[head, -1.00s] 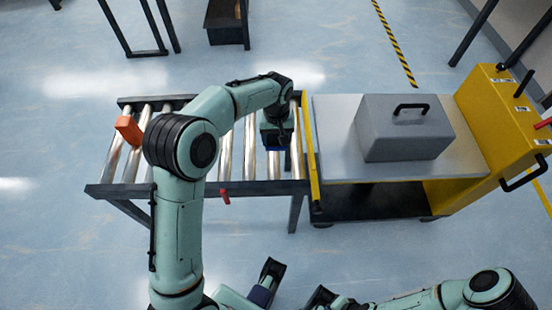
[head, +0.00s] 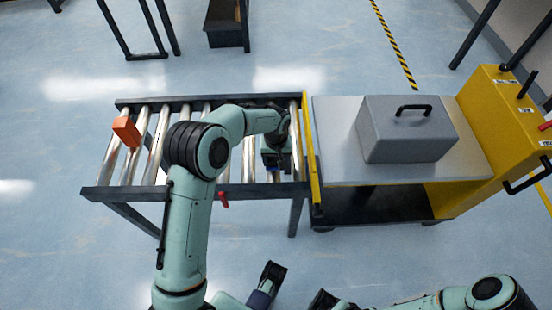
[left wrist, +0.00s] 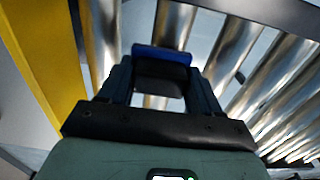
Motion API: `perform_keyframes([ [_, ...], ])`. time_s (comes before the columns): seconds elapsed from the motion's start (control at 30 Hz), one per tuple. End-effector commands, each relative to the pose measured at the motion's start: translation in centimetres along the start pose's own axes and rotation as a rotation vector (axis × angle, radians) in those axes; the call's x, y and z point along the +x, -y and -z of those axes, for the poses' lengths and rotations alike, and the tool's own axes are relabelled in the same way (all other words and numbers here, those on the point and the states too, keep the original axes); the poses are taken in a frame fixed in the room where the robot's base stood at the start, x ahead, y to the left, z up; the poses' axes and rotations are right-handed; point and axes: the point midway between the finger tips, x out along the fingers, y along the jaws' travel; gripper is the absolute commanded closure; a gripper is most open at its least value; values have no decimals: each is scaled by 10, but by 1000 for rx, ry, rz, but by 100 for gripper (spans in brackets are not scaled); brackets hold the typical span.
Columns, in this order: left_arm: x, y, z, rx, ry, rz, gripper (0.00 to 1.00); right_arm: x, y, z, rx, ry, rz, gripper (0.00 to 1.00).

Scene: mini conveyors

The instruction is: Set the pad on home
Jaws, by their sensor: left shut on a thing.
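My left gripper (left wrist: 162,88) is shut on a blue-and-black piece, likely the pad (left wrist: 163,53), held between its two fingers. In the left wrist view the piece is over the metal rollers, near the yellow bar on the left. In the head view the left gripper (head: 275,160) is over the right end of the roller conveyor (head: 250,188); the piece is mostly hidden there. I cannot tell if it touches the rollers. No spot marked as home can be made out. My right arm (head: 480,294) shows at the bottom right; its finger state is unclear.
An orange block (head: 126,131) sits at the conveyor's left end. A yellow bar (head: 312,165) edges the conveyor's right end. Beyond it stands a cart (head: 335,120) with a grey handled case (head: 408,130) and yellow cabinet (head: 500,130). A red lever (head: 223,198) is on the front rail.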

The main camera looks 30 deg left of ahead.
Motion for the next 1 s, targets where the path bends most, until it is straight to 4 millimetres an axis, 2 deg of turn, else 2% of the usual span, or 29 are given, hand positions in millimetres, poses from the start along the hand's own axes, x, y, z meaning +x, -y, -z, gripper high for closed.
perform_keyframes([
  [0.13,4,0,0,0,0,0,70,2,-1,3,1,-8,0,100],
  [0.17,4,0,0,0,1,0,33,2,-1,4,1,-10,0,100],
  [0.23,3,0,0,0,1,0,11,2,-1,4,1,-9,0,100],
  [0.53,2,0,0,0,1,1,11,1,-1,3,1,-7,0,100],
  [0.67,-8,0,0,0,-2,-1,11,-2,0,-1,0,3,0,100],
  [1.0,-79,-1,1,-1,-4,-3,11,-12,2,-6,1,18,-3,100],
])
